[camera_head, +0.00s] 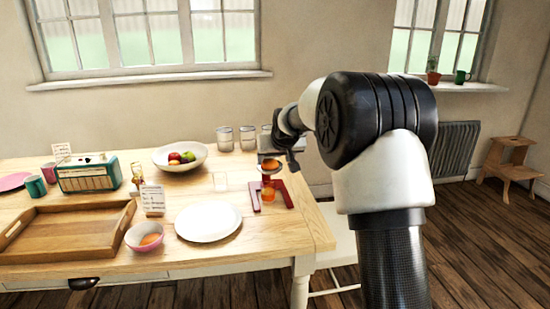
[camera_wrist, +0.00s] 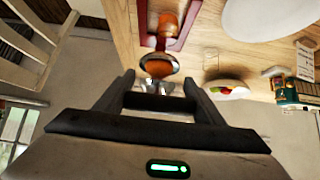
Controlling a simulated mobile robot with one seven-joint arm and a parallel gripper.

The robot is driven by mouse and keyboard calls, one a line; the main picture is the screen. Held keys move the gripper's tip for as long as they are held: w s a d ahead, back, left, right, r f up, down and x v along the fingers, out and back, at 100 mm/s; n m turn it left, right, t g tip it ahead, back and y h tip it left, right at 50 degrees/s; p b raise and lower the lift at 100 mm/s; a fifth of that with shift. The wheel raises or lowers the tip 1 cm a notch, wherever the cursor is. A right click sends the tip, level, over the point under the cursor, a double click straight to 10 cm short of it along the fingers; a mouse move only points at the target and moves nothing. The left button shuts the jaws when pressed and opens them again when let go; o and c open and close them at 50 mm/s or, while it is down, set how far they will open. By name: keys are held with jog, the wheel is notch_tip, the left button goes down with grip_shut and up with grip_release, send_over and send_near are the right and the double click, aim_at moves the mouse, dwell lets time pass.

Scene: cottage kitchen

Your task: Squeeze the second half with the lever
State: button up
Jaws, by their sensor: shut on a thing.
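The juice press stands near the table's right end, with a red base (camera_head: 284,196) and a cup (camera_head: 270,167) holding an orange half. The orange half (camera_wrist: 158,67) shows in its metal cup in the wrist view. A glass of orange juice (camera_head: 268,194) stands below the cup on the base. My gripper (camera_head: 290,152) is right beside and above the press cup. In the wrist view my gripper (camera_wrist: 158,82) is shut on the lever, a grey metal part between the fingers. Most of the lever is hidden by my fingers and arm.
A white plate (camera_head: 208,222), a pink bowl (camera_head: 141,238) with an orange piece, and a wooden tray (camera_head: 68,235) lie left of the press. A fruit bowl (camera_head: 166,159) and several empty glasses (camera_head: 224,138) stand behind. Clear tabletop lies in front of the press.

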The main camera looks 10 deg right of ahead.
jog(key=shift+f, duration=0.3)
jog(key=o, duration=1.5)
jog(key=shift+w+f, duration=0.1)
jog(key=shift+w, duration=0.05)
jog(key=p+v, duration=0.2)
jog(key=v, duration=1.5)
jog(key=shift+r+p, duration=0.35)
